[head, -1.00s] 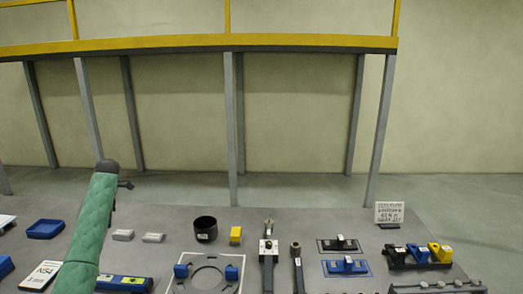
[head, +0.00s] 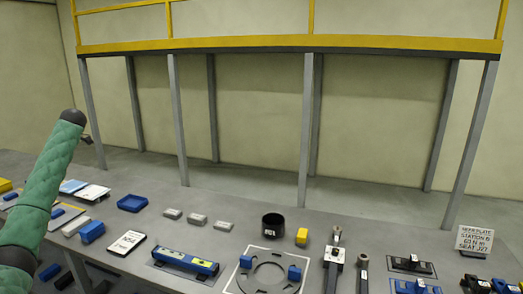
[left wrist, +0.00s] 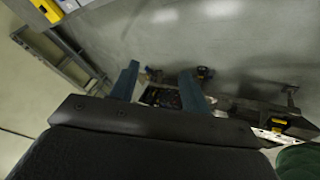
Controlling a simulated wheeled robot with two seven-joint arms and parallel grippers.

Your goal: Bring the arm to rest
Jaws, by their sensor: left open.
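My left arm (head: 48,175), in a green sleeve, rises from the left edge of the head view to a dark joint at its top. My left gripper is not clearly seen there. In the left wrist view my left gripper (left wrist: 160,82) shows two blue-grey fingers spread apart, with nothing held between them. Beyond the fingers lie floor and dark objects, too blurred to name. My right gripper is in neither view.
A grey table holds a ring plate (head: 268,259) with blue blocks, a black cup (head: 273,227), a yellow block (head: 302,237), a blue tray (head: 132,203), a blue level-like bar (head: 185,262) and a sign (head: 474,240). A yellow-railed frame (head: 280,43) stands behind.

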